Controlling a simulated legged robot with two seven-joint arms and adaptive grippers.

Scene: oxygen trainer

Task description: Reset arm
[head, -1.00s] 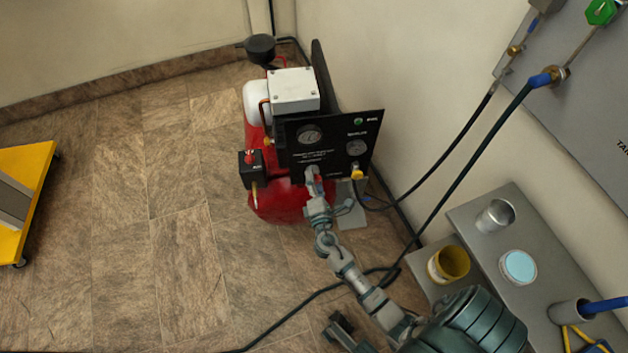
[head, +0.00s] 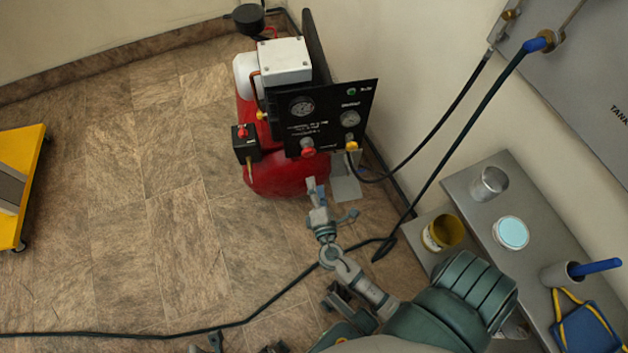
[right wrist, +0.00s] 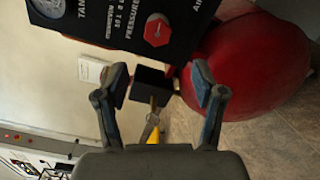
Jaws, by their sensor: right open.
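My right gripper (head: 318,190) is open and empty in the head view, in front of and below the black gauge panel (head: 327,122) of the red compressor. In the right wrist view the two fingers (right wrist: 160,82) stand wide apart with nothing between them. The red knob (head: 307,147) on the panel shows clear of the fingers. It also shows in the right wrist view (right wrist: 157,29), above the fingertips. The yellow knob (head: 351,146) is to its right.
The red tank (head: 285,178) stands on the tiled floor beside the wall. A grey bench (head: 545,255) at right holds a metal cup (head: 489,184) and cans. A dark hose (head: 240,322) crosses the floor. A yellow cart (head: 22,180) is at far left, with open floor between.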

